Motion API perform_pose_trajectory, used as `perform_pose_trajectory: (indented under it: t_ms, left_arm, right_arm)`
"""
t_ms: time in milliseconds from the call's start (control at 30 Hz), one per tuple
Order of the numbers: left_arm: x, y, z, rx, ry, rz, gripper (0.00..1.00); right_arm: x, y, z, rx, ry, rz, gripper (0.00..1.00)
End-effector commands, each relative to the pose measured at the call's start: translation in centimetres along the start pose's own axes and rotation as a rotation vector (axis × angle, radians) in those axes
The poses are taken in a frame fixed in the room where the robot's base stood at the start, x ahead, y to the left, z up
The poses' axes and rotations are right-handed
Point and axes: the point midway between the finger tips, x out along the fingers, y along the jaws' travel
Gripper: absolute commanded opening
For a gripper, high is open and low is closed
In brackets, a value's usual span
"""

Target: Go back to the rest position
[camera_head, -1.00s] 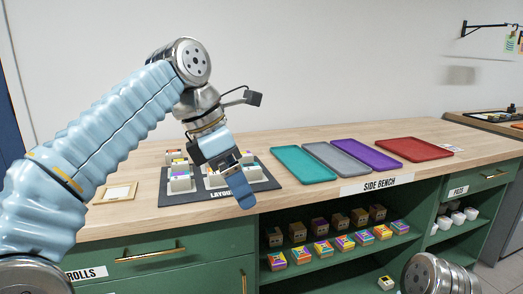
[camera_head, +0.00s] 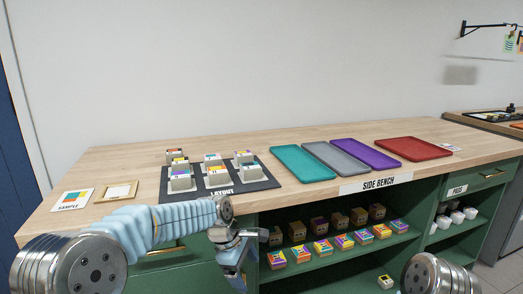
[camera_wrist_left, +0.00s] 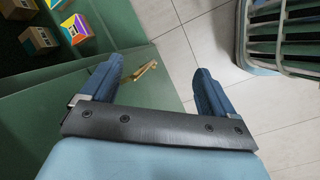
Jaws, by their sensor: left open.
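My left gripper (camera_head: 236,272) is low in front of the green cabinet, below the bench top, in the head view. In the left wrist view its two blue fingers (camera_wrist_left: 162,88) are spread apart with nothing between them. The grey tiled floor and the green cabinet front show beyond them. My right arm shows only as a metal joint at the bottom right of the head view; its gripper is out of the picture.
The wooden side bench (camera_head: 230,148) holds a dark layout mat (camera_head: 250,185) with several small blocks, and teal (camera_head: 303,164), grey, purple and red trays (camera_head: 413,149). The cabinet shelf (camera_head: 300,270) below holds several colourful boxes. The air above the bench is clear.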

Motion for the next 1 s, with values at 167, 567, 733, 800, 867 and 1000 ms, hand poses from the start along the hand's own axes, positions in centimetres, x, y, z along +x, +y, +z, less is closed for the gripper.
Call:
perform_pose_trajectory:
  t_ms: [167, 567, 733, 800, 867, 1000]
  left_arm:
    - [12.3, -6.9, -5.1, 0.288, -0.009, -0.032, 0.89]
    - [25.3, -30.0, -6.1, 0.971, -0.064, -0.012, 0.89]
    - [25.3, -31.0, -5.8, 1.008, -0.065, -0.007, 0.89]
    - [25.3, -31.0, -5.8, 1.008, -0.065, -0.007, 0.89]
    - [25.3, -31.0, -5.8, 1.008, -0.065, -0.007, 0.89]
    - [25.3, -31.0, -5.8, 1.008, -0.065, -0.007, 0.89]
  right_arm:
    - [0.0, 0.0, 0.0, 0.000, 0.000, 0.000, 0.43]
    - [0.0, 0.0, 0.0, 0.000, 0.000, 0.000, 0.43]
    - [0.0, 0.0, 0.0, 0.000, 0.000, 0.000, 0.43]
    - [0.0, 0.0, 0.0, 0.000, 0.000, 0.000, 0.43]
    - [0.0, 0.0, 0.0, 0.000, 0.000, 0.000, 0.43]
    - [0.0, 0.0, 0.0, 0.000, 0.000, 0.000, 0.43]
